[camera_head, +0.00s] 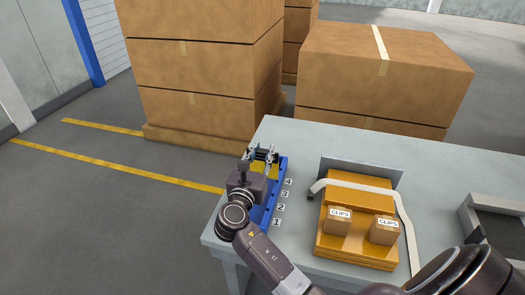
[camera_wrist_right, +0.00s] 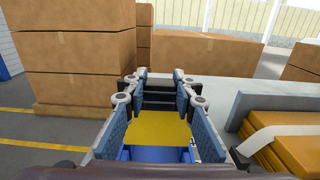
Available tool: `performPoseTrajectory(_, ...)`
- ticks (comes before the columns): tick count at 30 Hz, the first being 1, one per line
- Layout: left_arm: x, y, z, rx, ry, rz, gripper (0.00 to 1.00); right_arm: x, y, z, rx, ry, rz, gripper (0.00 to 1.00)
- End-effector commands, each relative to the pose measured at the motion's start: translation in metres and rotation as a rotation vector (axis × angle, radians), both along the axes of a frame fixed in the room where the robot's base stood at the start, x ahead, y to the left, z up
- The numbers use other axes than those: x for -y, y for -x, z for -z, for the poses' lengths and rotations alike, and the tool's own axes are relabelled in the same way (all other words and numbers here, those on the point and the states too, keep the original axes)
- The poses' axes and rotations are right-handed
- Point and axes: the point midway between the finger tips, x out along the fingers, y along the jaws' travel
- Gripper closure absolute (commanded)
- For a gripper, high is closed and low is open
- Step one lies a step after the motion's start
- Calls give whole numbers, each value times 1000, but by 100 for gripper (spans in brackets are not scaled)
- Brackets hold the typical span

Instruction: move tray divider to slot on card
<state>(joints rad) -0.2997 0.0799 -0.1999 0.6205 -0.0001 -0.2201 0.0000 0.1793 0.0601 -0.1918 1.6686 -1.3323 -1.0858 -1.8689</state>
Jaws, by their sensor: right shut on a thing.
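A blue tray (camera_head: 277,197) lies along the left part of the grey table, with the numbers 1 to 4 (camera_head: 283,194) beside it, 1 nearest and 4 farthest. My right gripper (camera_head: 264,154) is over the tray's far end, near number 4. It is shut on the yellow tray divider (camera_wrist_right: 160,132), which lies between its blue pads in the right wrist view. Some blue of the tray (camera_wrist_right: 155,154) shows below the divider there. I cannot tell whether the divider touches a slot. No card can be made out. My left gripper is not in view.
A dark grey container (camera_head: 497,225) is farther right. Large cardboard boxes (camera_head: 205,60) stand behind the table.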

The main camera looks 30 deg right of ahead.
Motion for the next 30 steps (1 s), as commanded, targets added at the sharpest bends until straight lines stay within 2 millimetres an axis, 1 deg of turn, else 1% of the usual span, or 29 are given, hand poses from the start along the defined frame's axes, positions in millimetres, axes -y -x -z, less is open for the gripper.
performPoseTrajectory(13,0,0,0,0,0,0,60,0,0,0,1,1,0,92)
performPoseTrajectory(22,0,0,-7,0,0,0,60,0,0,-2,1,1,0,92)
performPoseTrajectory(30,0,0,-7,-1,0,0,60,0,0,0,1,1,0,92)
